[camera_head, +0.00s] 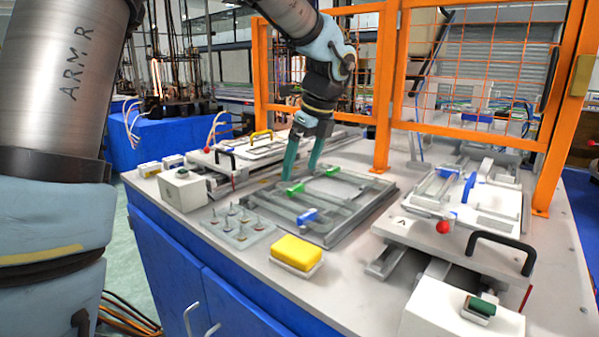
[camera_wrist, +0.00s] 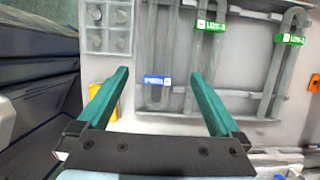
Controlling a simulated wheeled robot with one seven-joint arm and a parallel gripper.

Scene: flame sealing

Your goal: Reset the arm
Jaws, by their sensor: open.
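My arm reaches over the workbench from the top of the head view. My gripper (camera_head: 302,172) points down above the grey tray (camera_head: 345,226) and its two teal fingers are apart. In the wrist view my gripper (camera_wrist: 156,75) is open, with nothing between the fingers. The tray holds grey tubes with a blue label (camera_wrist: 154,80) and green labels (camera_wrist: 211,25). The blue label (camera_head: 307,215) also shows in the head view. I cannot tell the exact height of the fingertips above the tray.
A yellow sponge-like block (camera_head: 297,252) lies in front of the tray. A plate with small pegs (camera_head: 238,225) stands left of it. A fixture with a black handle (camera_head: 503,250) is at right, another (camera_head: 262,148) behind. Orange fence posts (camera_head: 384,90) rise behind the tray.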

